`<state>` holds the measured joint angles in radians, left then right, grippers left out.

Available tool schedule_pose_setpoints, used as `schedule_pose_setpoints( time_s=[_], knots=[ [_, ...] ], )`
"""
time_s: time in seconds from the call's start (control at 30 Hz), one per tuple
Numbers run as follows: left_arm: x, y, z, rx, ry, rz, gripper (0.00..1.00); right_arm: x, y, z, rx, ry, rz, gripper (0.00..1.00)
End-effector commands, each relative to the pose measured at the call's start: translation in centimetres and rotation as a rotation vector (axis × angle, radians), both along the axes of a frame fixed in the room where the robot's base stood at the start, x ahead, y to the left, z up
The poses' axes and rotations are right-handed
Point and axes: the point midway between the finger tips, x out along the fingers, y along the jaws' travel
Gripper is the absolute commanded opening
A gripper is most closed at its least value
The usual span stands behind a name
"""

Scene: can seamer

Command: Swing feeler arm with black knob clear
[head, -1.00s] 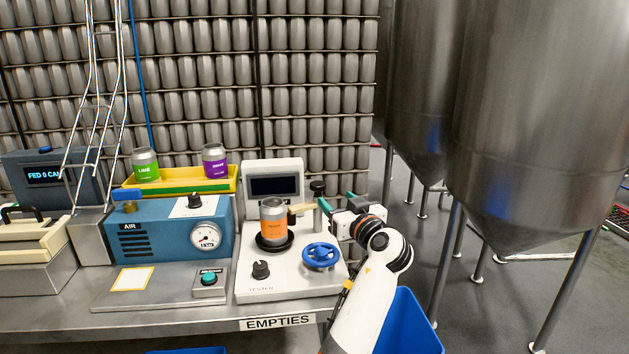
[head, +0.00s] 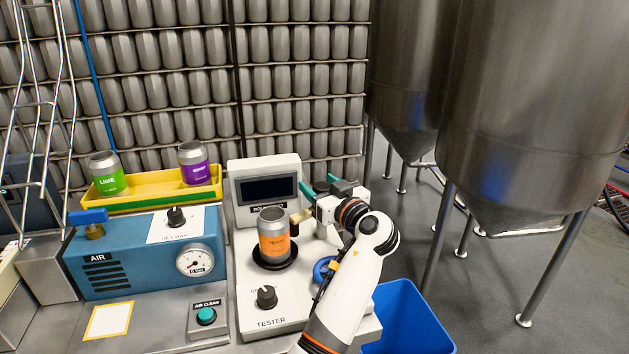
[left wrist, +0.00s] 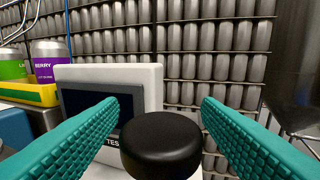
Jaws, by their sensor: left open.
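The feeler arm's brass-coloured tip (head: 300,216) is close beside the upper right of the orange can (head: 273,236); I cannot tell whether they touch. The can stands upright on the tester's (head: 250,309) black round seat. The round black knob (left wrist: 160,145) shows low in the left wrist view, between the two teal fingers. My left gripper (head: 318,185) is open, with a finger on each side of the knob and a gap visible to both. In the head view the gripper largely hides the knob and its post. My right gripper is not in view.
The tester's screen (head: 267,188) stands behind the can. A blue handwheel (head: 323,270) is partly hidden by my arm. The blue air unit (head: 140,258) and a yellow tray (head: 148,198) with lime and berry cans are left. A blue bin (head: 408,318) is at the right.

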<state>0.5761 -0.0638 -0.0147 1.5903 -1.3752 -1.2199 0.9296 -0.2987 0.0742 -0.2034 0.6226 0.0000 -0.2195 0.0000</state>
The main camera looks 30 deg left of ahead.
Motion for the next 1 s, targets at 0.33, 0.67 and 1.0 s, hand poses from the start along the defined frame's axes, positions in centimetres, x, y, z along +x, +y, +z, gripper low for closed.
schedule_pose_setpoints(
  time_s=[0.33,0.67,1.0],
  knots=[
    [0.0,0.0,0.0,-0.001,0.000,0.000,0.29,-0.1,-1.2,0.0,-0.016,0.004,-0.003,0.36],
    [0.0,0.0,-0.1,-0.001,0.000,-0.006,0.00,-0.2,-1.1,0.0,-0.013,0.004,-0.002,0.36],
    [-0.1,0.1,0.0,-0.001,-0.001,-0.144,0.00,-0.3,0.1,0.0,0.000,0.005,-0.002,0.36]
  ],
)
